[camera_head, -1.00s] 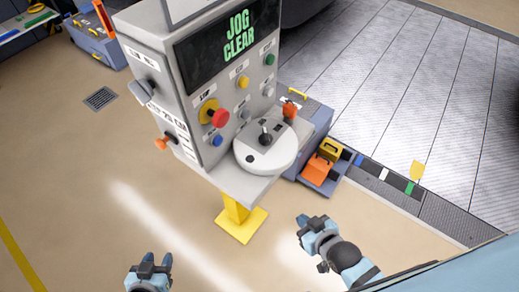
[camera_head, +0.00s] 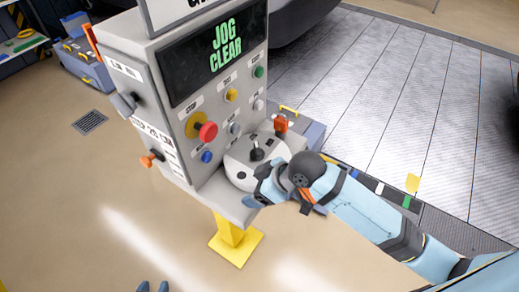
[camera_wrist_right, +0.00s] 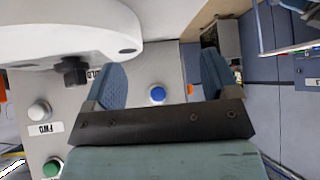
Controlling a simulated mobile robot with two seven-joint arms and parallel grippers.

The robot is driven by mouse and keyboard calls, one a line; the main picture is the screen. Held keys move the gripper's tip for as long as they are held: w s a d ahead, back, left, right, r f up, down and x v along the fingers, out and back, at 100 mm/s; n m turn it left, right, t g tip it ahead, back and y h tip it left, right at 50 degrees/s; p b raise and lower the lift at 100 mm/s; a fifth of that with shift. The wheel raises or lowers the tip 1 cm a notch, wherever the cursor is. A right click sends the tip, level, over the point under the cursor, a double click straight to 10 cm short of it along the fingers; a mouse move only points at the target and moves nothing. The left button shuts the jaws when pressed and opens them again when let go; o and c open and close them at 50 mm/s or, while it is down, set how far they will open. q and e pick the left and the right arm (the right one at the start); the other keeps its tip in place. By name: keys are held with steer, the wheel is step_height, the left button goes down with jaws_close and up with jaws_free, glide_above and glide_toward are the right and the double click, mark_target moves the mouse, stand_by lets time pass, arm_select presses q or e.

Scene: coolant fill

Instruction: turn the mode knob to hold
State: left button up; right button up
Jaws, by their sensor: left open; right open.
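The control panel (camera_head: 185,120) stands on a yellow post, with a dark screen reading "JOG CLEAR". A small grey knob (camera_head: 234,128) sits on its front between the blue and white buttons. In the right wrist view a dark knob (camera_wrist_right: 75,70) shows beside a partly hidden label ending in "LD"; it looks like the mode knob. Its setting cannot be read. My right gripper (camera_head: 254,188) is open and empty at the panel's lower shelf; its fingers (camera_wrist_right: 163,78) are apart, with the knob outside them to the left. My left gripper (camera_head: 152,287) is open, at the bottom edge, away from the panel.
A white round housing (camera_head: 240,170) with a black joystick sits on the shelf, close to my right gripper. A red stop button (camera_head: 207,131), a blue button (camera_head: 206,157) and a green button (camera_head: 259,72) surround the knob.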

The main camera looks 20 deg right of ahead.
mark_target(258, 150)
steer(key=w+d+r+n+g+h+b, duration=0.15)
steer(key=w+d+r+n+g, duration=0.35)
steer(key=w+d+r, duration=0.6)
steer(key=shift+n+t+h, duration=0.25)
steer(key=shift+n+t, duration=0.15)
steer(key=shift+n, duration=0.1)
steer(key=x, duration=0.4)
steer(key=a+p+x, duration=0.1)
steer(key=x, duration=0.8)
steer(key=shift+w+a+r+p, duration=0.15)
steer(key=shift+w+r+p, duration=0.15)
steer(key=c, duration=1.3)
